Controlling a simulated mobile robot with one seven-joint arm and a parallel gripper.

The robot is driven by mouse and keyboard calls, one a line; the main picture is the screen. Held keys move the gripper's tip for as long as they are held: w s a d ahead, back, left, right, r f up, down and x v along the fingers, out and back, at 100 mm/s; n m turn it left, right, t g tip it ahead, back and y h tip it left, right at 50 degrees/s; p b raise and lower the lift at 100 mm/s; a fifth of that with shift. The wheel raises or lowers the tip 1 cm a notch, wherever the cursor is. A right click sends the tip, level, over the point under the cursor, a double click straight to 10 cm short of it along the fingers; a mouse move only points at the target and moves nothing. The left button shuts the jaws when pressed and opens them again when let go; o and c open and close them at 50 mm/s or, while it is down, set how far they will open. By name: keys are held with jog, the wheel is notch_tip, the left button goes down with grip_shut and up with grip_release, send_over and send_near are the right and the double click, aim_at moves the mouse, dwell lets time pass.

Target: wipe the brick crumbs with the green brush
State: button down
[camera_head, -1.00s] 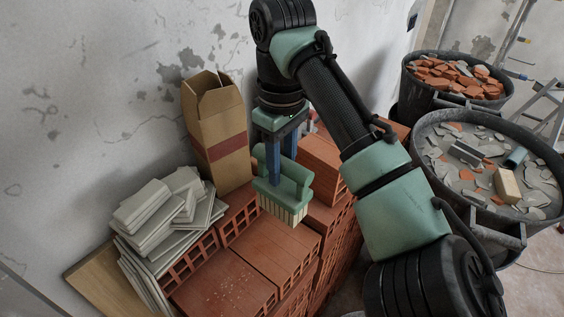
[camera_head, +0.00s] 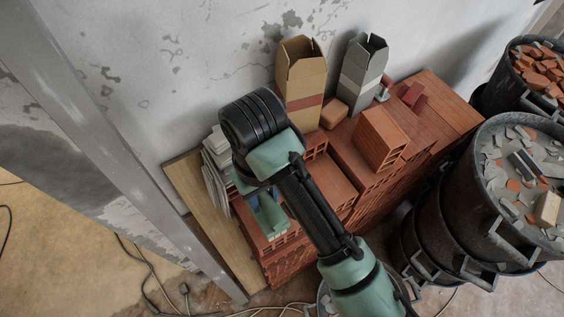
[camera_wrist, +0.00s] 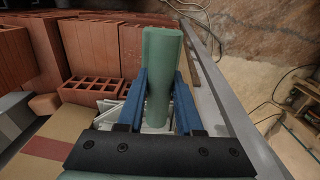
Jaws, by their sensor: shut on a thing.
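The green brush (camera_wrist: 162,45) is in my gripper (camera_wrist: 160,78), its green handle between the two blue fingers in the wrist view. In the head view the brush (camera_head: 270,216) shows low at the near left end of the brick stack, partly behind my arm. The stack of red hollow bricks (camera_head: 330,190) stands along the wall. No brick crumbs can be made out now; my arm covers part of the stack's top.
Grey tiles (camera_head: 216,165) and a wooden board (camera_head: 196,192) are at the stack's left end. A brown box (camera_head: 303,88), a grey box (camera_head: 356,82) and a loose brick (camera_head: 333,113) stand at the back. Rubble buckets (camera_head: 455,220) are right. Cables (camera_head: 152,272) lie on the floor.

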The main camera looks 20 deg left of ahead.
jog(key=shift+s+a+r, duration=0.1)
jog(key=shift+s+a, duration=0.05)
jog(key=shift+s, duration=0.05)
notch_tip(320, 180, down, 7)
jog(key=b, duration=0.6)
jog(key=shift+f, duration=0.2)
jog(key=w+d, duration=0.5)
jog(key=w, duration=0.2)
jog(key=shift+d+r, duration=0.15)
jog(key=shift+r, duration=0.1)
jog(key=shift+f+b, duration=0.45)
jog(key=shift+f, duration=0.25)
dwell(0.4)
jog(key=shift+s, duration=0.1)
